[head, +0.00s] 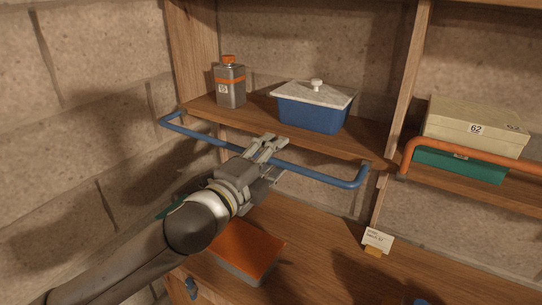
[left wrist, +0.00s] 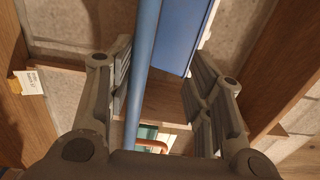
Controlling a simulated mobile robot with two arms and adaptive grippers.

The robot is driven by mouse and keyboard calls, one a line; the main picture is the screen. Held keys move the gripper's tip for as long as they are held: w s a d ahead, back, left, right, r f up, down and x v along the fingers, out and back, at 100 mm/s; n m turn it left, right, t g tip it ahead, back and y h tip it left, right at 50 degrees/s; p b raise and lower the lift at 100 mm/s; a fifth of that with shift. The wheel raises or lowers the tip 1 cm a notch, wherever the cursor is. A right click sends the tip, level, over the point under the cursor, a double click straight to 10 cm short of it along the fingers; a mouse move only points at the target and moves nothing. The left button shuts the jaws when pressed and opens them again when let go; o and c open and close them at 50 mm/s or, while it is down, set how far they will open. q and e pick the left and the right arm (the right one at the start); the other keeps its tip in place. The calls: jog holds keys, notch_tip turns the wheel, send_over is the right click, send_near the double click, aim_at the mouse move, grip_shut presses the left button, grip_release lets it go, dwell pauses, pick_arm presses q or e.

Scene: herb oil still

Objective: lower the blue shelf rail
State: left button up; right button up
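The blue shelf rail (head: 315,174) is a bent bar along the front of the left upper shelf (head: 203,108). Its ends meet the shelf near its front corners, and its long bar juts out in front of the shelf edge. My left gripper (head: 270,146) is at the middle of the bar and hides part of it. In the left wrist view the gripper (left wrist: 160,85) is open, with the blue rail (left wrist: 142,65) running between its fingers, closer to the left finger. Whether it touches that finger I cannot tell. My right gripper is not in view.
On the shelf behind the rail stand a grey bottle with an orange cap (head: 230,84) and a blue box with a pale lid (head: 312,108). An orange rail (head: 470,150) fronts a box (head: 473,128) on the right shelf. Below are an orange-topped block (head: 247,250) and a label card (head: 378,239).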

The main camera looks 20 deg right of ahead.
pick_arm(q)
jog(key=s+a+r+p, duration=0.3)
jog(key=s+a+p, duration=0.1)
jog(key=a, duration=0.3)
jog(key=shift+s+p, duration=0.3)
jog(key=shift+s, duration=0.5)
jog(key=shift+f, duration=0.1)
